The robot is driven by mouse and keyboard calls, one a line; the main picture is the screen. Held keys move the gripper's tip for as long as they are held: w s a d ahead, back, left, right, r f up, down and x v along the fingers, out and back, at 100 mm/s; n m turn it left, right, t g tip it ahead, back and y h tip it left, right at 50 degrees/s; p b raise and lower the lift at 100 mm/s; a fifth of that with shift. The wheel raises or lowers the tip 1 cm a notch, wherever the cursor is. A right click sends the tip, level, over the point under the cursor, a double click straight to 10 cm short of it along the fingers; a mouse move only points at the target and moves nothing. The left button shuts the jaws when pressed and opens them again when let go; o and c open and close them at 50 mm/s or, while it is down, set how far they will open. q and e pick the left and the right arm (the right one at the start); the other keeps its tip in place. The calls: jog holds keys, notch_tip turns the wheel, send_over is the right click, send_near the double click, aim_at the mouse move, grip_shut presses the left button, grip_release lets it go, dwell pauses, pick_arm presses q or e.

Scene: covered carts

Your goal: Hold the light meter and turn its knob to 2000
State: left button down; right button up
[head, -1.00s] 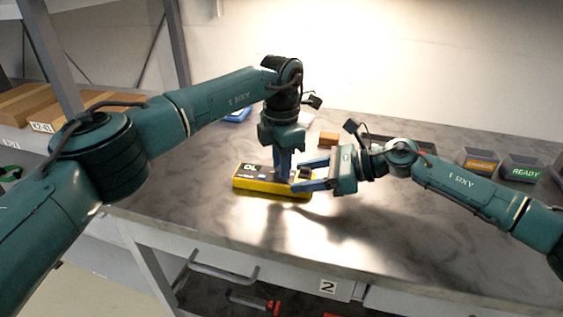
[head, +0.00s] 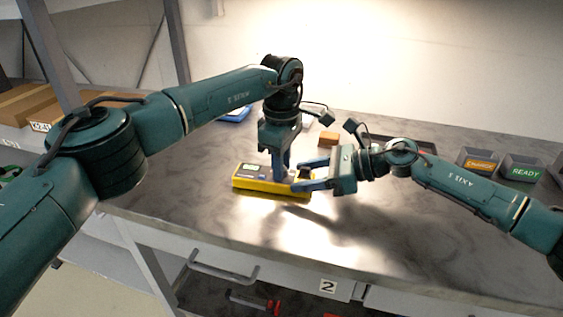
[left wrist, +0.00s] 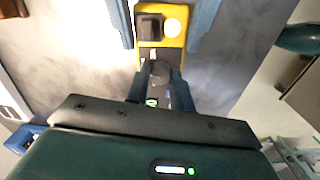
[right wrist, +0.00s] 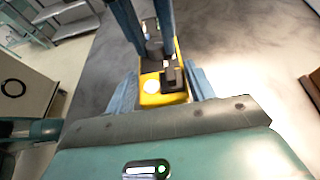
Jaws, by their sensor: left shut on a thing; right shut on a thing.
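The light meter is a yellow case (head: 270,187) with a dark face, lying flat on the table. Its grey display (head: 247,171) is at the left end, with no characters I can read. My left gripper (head: 281,174) points down over the meter, its fingers shut around the dark round knob (left wrist: 160,72). The knob also shows in the right wrist view (right wrist: 153,48); its scale and pointer cannot be read. My right gripper (head: 302,182) comes from the right, shut across the case at the end with a white round sensor (left wrist: 172,27) and a black block (left wrist: 150,27).
A small orange-brown block (head: 329,138) lies behind the grippers. Labelled bins stand at the back right, including one marked READY (head: 522,170). A blue item (head: 236,115) lies at the back left. The table front is clear.

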pick_arm(q)
jog(key=shift+r+m, duration=0.1)
jog(key=shift+m, duration=0.6)
jog(key=c, duration=1.5)
grip_release()
notch_tip(320, 180, up, 12)
pick_arm(e)
jog(key=o, duration=1.2)
